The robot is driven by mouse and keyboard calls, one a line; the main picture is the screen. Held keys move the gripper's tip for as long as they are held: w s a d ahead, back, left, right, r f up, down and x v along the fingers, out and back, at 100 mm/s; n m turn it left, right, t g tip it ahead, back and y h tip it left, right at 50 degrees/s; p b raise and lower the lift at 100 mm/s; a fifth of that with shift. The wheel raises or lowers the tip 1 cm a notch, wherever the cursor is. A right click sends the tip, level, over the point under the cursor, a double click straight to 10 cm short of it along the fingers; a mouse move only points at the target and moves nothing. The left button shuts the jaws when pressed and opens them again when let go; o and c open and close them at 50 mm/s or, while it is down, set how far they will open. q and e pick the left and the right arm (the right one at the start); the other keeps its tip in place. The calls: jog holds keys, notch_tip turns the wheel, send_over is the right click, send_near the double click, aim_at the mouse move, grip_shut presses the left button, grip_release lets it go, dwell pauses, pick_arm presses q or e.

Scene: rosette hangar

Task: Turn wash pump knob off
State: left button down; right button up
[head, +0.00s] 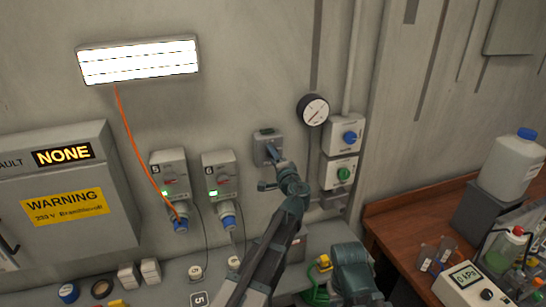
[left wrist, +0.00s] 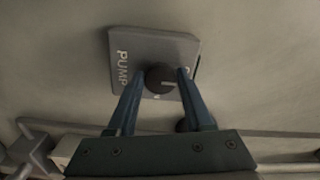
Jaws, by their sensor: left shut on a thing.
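The pump control is a grey box on the wall in the middle of the head view (head: 266,141). In the left wrist view its grey plate (left wrist: 150,48) bears the word PUMP along its left side. In the head view the left gripper (head: 271,157) reaches the box from below and hides the knob. My right gripper does not show.
A pressure gauge (head: 313,110) and two switch boxes with a blue knob (head: 350,137) and a green knob (head: 344,174) are right of the pump box. Socket box 6 (head: 220,172) is close on the left. A wooden bench (head: 395,215) stands at the right.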

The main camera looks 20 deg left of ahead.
pick_arm(q)
jog(key=shift+c, duration=1.5)
grip_release()
jog(key=v, duration=1.4)
jog(key=s+a+f+n+g+h, duration=0.2)
jog(key=s+a+f+n+g, duration=0.3)
jog(key=f, duration=0.4)
jog(key=s+a+f+n+g+h, duration=0.3)
jog(key=s+f+g, duration=0.35)
jog(key=f, duration=0.35)
jog(key=s+d+f+m+g+h+b, duration=0.3)
jog(key=s+d+f+b, duration=0.9)
jog(key=d+f, duration=0.3)
jog(key=shift+s+d+g+h, duration=0.2)
jog(key=shift+d+g+h, duration=0.2)
jog(key=shift+d, duration=0.5)
